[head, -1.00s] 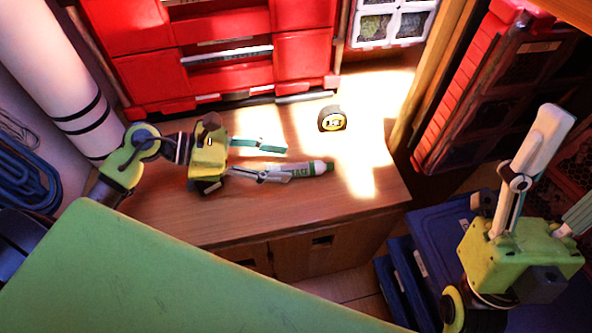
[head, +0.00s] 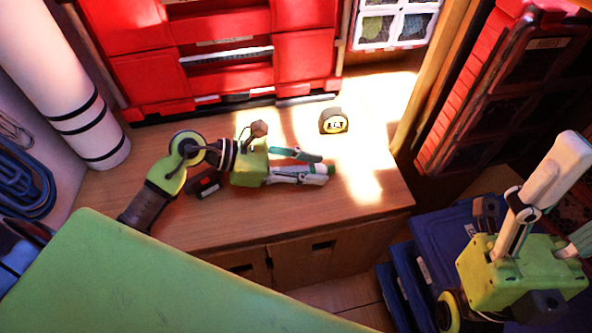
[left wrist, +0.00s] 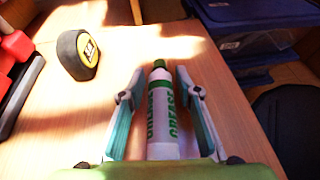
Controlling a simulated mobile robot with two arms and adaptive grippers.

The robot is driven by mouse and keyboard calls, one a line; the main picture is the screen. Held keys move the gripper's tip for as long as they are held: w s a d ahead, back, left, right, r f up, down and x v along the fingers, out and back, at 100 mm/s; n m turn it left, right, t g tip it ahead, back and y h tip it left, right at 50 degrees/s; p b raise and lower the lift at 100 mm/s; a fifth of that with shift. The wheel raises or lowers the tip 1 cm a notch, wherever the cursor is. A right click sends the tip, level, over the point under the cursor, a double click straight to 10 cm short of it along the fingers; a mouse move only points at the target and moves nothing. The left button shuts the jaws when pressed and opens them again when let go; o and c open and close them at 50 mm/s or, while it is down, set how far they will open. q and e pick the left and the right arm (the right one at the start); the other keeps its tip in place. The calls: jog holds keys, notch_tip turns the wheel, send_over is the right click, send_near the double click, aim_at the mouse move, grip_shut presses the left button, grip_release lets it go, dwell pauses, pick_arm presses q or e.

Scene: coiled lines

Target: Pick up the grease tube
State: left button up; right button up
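The grease tube (head: 319,169) lies on the wooden worktop, white with green lettering and a green cap. In the left wrist view the tube (left wrist: 164,115) lies lengthwise between the fingers of my left gripper (left wrist: 160,78), its cap pointing away. The fingers stand apart on either side of it. In the head view my left gripper (head: 320,168) is low over the worktop, and its near finger hides part of the tube. My right gripper (head: 580,185) is at the right, away from the worktop, its fingers apart and empty; one is partly cut off by the frame.
A black and yellow tape measure (head: 333,121) stands behind the tube; it also shows in the left wrist view (left wrist: 78,53). A small dark and red object (head: 203,184) lies beside my left wrist. Red drawers (head: 225,75) stand behind. Blue bins (head: 440,245) stand lower right.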

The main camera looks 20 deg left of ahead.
pick_arm(q)
grip_shut()
